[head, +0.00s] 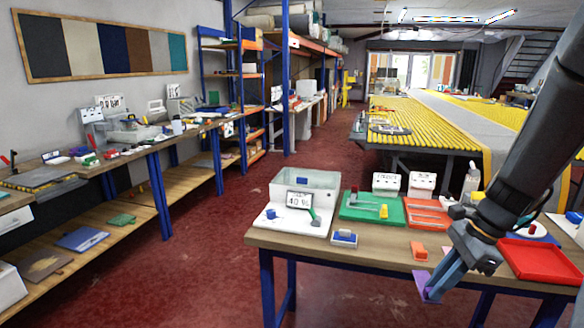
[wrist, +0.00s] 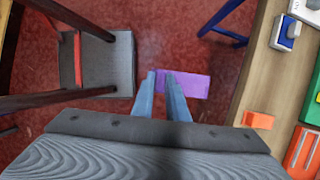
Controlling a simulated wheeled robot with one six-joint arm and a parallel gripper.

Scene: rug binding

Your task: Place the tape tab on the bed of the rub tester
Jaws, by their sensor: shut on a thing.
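My gripper (head: 440,280) is shut on a flat purple piece, which looks like the tape tab (head: 423,286). In the wrist view the purple tab (wrist: 188,85) sticks out to the right of the fingertips (wrist: 162,80), over red floor. The gripper hangs at the front edge of the near table, pointing down. Which device is the rub tester is not certain; a green base (head: 352,211) with a grey bar and a yellow block, on the same table, may be it.
The near wooden table (head: 320,245) also bears a clear-lidded box (head: 303,186), a blue-and-white block (head: 344,238), an orange block (head: 418,250), an orange-red plate (head: 428,214) and a red tray (head: 535,260). A stool-like grey seat (wrist: 110,65) stands on the floor.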

